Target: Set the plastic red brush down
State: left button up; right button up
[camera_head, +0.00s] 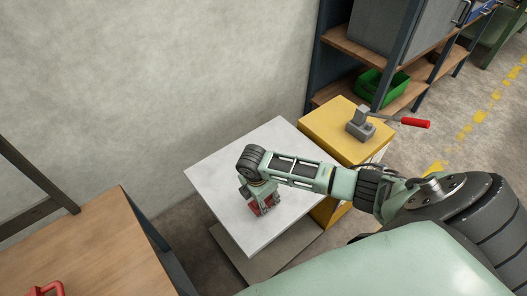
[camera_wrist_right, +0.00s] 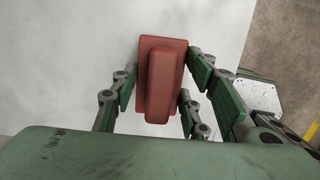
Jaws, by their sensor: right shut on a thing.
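The plastic red brush (camera_wrist_right: 162,85) is between the fingers of my right gripper (camera_wrist_right: 160,95) in the right wrist view. The fingers close on it from both sides. In the head view the red brush (camera_head: 257,209) shows under my right gripper (camera_head: 262,200), over the white tabletop (camera_head: 235,160). The brush is low at the white surface; I cannot tell whether it touches it. The gripper and wrist hide part of the brush in the head view. My left gripper is not in view.
A shelf holds a green bin (camera_head: 380,88). The white top is otherwise clear.

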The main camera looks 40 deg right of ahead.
jog(key=shift+f, duration=0.1)
jog(key=o, duration=1.2)
notch_tip(320, 180, up, 12)
jog(key=a, duration=0.1)
jog(key=shift+a, duration=0.4)
